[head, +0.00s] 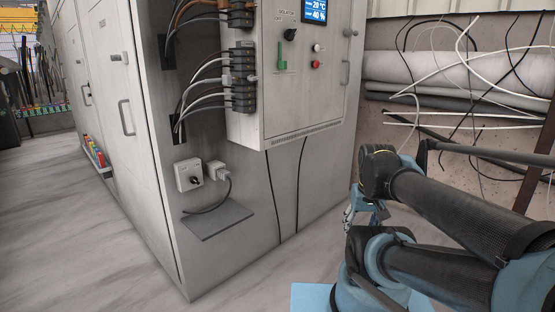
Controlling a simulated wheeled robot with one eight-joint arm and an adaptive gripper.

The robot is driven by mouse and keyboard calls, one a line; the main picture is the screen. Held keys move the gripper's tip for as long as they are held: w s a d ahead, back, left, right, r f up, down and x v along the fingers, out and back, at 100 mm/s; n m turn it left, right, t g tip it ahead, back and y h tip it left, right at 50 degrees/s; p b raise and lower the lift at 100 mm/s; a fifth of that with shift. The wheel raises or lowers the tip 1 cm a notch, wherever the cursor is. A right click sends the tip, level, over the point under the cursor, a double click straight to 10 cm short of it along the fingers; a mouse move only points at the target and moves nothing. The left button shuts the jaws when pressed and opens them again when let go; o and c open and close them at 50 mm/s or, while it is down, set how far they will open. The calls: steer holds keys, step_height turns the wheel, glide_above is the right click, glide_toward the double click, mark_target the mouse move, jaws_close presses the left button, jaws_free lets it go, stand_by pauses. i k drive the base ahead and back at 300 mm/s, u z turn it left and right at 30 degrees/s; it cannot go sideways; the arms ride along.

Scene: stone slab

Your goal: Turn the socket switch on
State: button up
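A pale socket box (184,173) with a black rotary switch knob (196,181) is mounted low on the grey cabinet's side, left of centre. Next to it on the right is a light plug (217,169) with a dark cable curving down from it. The knob's exact setting is too small to read. My gripper (348,216) is at the right, hanging below my arm and well apart from the socket. It is mostly hidden by my arm links, so its fingers cannot be made out clearly.
A control box (298,100) with an isolator knob (290,35), a green handle and a display juts out above and right of the socket. Dark connectors and cables hang above it. A grey shelf plate (235,212) sticks out below. The floor (90,240) at left is clear.

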mark_target(193, 179)
steer(key=u, duration=1.3)
